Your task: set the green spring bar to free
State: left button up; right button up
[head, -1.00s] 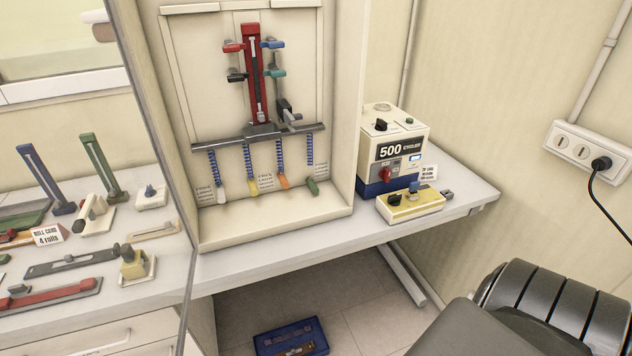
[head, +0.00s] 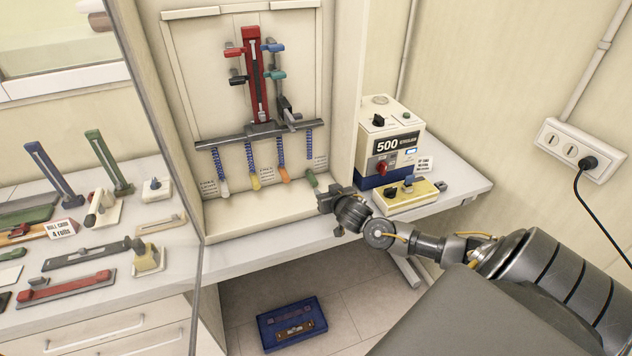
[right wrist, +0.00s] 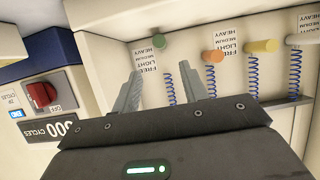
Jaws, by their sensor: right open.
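The green spring bar (head: 312,179) is a short green handle below the rightmost blue spring, at the bottom right of the cream test cabinet. It also shows in the right wrist view (right wrist: 160,40), beside a label listing force levels; I cannot tell which level it points at. My right gripper (head: 329,203) is open and empty, just right of and below the green bar, apart from it. In the right wrist view the green bar lies beyond the fingertips (right wrist: 160,78), between their lines. My left gripper is not in view.
Orange (head: 284,175), yellow (head: 255,181) and white (head: 224,186) bars hang left of the green one. A cycle counter box (head: 390,140) and a yellow control box (head: 408,196) stand right of the cabinet, close to my right arm. The cabinet's front ledge is clear.

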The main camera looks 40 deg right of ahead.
aim_at(313, 179)
jog(key=shift+w+r, duration=0.1)
jog(key=shift+w, duration=0.05)
jog(key=p+x, duration=0.2)
jog(key=x, duration=0.8)
jog(key=shift+w+d, duration=0.15)
jog(key=shift+w, duration=0.1)
jog(key=shift+c, duration=0.4)
grip_shut()
